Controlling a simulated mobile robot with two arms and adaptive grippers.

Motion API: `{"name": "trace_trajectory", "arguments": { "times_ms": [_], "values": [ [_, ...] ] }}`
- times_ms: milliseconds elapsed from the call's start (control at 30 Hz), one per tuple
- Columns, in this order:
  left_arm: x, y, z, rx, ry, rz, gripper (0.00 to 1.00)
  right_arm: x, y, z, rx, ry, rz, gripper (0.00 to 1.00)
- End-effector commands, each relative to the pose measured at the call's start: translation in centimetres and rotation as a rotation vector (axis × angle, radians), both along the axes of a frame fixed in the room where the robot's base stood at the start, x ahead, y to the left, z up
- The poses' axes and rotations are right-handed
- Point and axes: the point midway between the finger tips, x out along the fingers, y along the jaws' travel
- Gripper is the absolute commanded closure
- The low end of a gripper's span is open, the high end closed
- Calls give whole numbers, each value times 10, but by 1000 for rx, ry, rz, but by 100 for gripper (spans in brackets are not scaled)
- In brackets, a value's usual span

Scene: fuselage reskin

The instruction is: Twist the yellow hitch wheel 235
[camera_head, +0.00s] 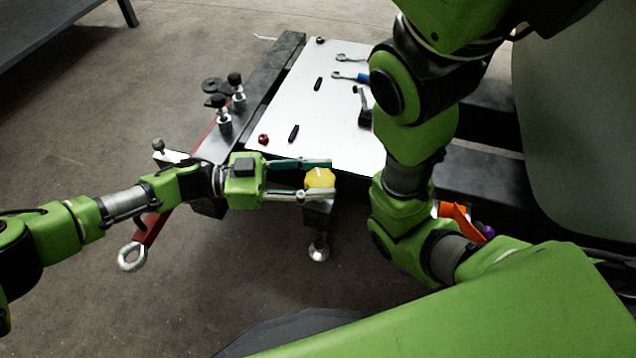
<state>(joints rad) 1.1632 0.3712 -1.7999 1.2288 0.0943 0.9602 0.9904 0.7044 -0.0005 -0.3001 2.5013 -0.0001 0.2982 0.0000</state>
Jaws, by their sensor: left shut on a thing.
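The yellow hitch wheel (320,180) is in the middle of the head view, at the near end of the trailer frame and above a metal foot (318,248). My left gripper (317,179) reaches in from the left and is shut on the yellow wheel, one finger on its far side and one on its near side. The fingers hide part of the wheel's rim. My right arm comes down on the right side of the view. Its gripper cannot be made out.
A white board (335,110) behind the wheel carries wrenches (350,76), small black parts (294,132) and a red knob (263,139). Black clamps (238,90) stand on the left rail. A red bar with a ring (132,257) sticks out front left. Floor at the lower left is clear.

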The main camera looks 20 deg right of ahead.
Motion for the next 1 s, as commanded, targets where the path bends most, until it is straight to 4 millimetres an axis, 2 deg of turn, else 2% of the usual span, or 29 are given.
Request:
{"name": "trace_trajectory", "arguments": {
  "times_ms": [33, 233, 767, 800, 833, 1000],
  "values": [
    [1, -2, -1, -4, -2, -23, 83, 1, 0, -7, -1, 3, -1, 60],
    [0, -2, 1, -6, 2, -83, 83, 1, 0, -13, -1, 3, -1, 60],
    [-1, -2, 3, -8, 3, -107, 83, 1, 0, -14, 0, 2, 0, 60],
    [-1, -2, 3, -8, 3, -107, 54, 1, 0, -14, 0, 2, 0, 60],
    [-1, -2, 3, -8, 3, -107, 46, 1, 0, -14, 0, 2, 0, 60],
    [0, -2, 2, -6, 2, -106, 44, 1, 0, -14, 0, 2, 0, 60]
  ]
}}
